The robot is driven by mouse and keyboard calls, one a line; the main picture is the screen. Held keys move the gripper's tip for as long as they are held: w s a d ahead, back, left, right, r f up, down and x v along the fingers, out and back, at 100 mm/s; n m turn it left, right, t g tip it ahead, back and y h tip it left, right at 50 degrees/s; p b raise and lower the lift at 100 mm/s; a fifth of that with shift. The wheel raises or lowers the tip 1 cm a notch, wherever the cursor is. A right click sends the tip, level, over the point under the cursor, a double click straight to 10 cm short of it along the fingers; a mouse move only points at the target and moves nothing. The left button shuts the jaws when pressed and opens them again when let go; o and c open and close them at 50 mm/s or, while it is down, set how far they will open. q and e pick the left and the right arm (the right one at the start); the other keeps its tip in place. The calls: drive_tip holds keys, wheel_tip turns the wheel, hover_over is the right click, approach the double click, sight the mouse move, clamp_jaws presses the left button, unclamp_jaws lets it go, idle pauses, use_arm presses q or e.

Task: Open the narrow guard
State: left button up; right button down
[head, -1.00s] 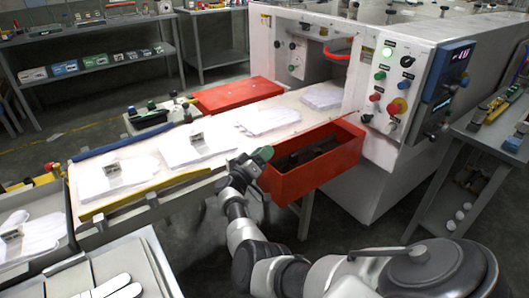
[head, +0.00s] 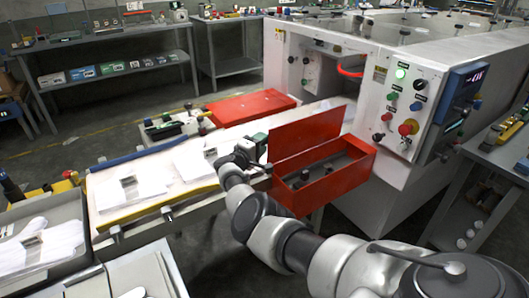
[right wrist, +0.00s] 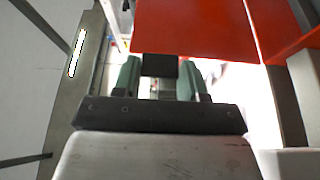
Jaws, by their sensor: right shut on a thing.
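The narrow guard is a red box with an upright red panel (head: 305,135) along its far side. Its open inside shows dark round parts, and its red front wall (head: 335,182) faces me. My right gripper (head: 259,148), with green fingers, is at the panel's left end. In the right wrist view the fingers (right wrist: 158,75) are closed on a small dark block (right wrist: 158,66), which looks like the guard's handle. The red panel (right wrist: 215,30) fills the top of that view. How the block joins the panel is hidden. My left gripper is not in view.
A white conveyor bed (head: 232,133) with flat white gloves runs left of the guard. A second red cover (head: 250,106) lies on its far side. The white machine with a button panel (head: 405,105) stands at right.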

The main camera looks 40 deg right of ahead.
drive_tip(key=shift+w+d+r+n+b, duration=0.15)
drive_tip(key=shift+w+n+b, duration=0.55)
drive_tip(key=shift+w, duration=0.1)
drive_tip(key=c, duration=0.6)
unclamp_jaws()
